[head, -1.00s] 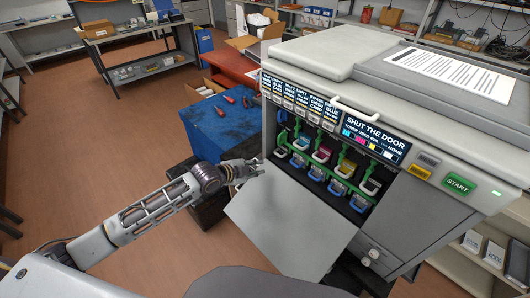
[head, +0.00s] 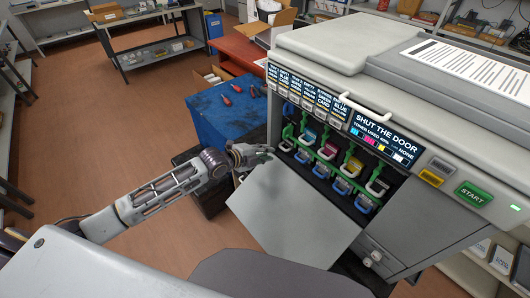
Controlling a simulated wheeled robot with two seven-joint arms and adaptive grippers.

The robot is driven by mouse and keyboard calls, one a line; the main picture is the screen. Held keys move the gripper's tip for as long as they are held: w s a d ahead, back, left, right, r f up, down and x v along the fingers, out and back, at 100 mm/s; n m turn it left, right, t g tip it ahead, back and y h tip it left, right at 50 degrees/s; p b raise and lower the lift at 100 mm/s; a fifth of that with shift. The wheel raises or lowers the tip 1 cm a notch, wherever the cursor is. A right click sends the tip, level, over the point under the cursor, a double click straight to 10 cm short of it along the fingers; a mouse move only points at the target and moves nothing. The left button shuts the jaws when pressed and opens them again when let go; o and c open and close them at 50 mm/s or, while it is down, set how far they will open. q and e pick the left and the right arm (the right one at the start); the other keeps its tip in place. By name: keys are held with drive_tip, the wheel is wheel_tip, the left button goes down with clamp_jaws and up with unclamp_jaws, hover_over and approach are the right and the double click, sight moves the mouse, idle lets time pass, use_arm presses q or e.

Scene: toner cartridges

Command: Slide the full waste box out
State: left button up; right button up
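The printer (head: 420,222) stands at the right with its front door (head: 295,212) folded down. In its open bay are a cyan cartridge (head: 309,135), a magenta cartridge (head: 328,150) and a yellow cartridge (head: 353,166), with green holders and blue latches below. A green lever (head: 288,134) is at the bay's left end. I cannot make out the waste box clearly there. My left gripper (head: 266,155) is at the left edge of the bay, just above the door's inner corner. Its fingers are too small to tell open from shut, or whether they touch anything. My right gripper is out of view.
A blue-covered bench (head: 218,125) with red-handled tools stands left of the printer, close behind my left arm. A display (head: 385,140) reads "SHUT THE DOOR". The lowered door juts out below the bay. The floor (head: 95,130) at the left is open.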

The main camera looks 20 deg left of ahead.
sight(281, 155)
use_arm(q)
drive_tip(key=shift+w+r+m, duration=0.1)
drive_tip(key=shift+m, duration=1.1)
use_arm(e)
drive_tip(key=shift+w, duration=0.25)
use_arm(q)
drive_tip(key=shift+w+d, duration=0.15)
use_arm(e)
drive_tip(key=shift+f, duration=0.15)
use_arm(q)
drive_tip(key=shift+b+x, duration=1.25)
drive_tip(key=shift+x, duration=0.3)
drive_tip(key=shift+b+x, duration=0.7)
drive_tip(key=shift+x, duration=0.35)
drive_tip(key=b+x, duration=0.1)
drive_tip(key=x, duration=0.2)
drive_tip(key=shift+w+d+f+b, duration=0.1)
drive_tip(key=shift+w+f+b, duration=0.1)
drive_tip(key=shift+b, duration=0.25)
drive_tip(key=shift+w+d+f, duration=0.15)
drive_tip(key=shift+f, duration=0.1)
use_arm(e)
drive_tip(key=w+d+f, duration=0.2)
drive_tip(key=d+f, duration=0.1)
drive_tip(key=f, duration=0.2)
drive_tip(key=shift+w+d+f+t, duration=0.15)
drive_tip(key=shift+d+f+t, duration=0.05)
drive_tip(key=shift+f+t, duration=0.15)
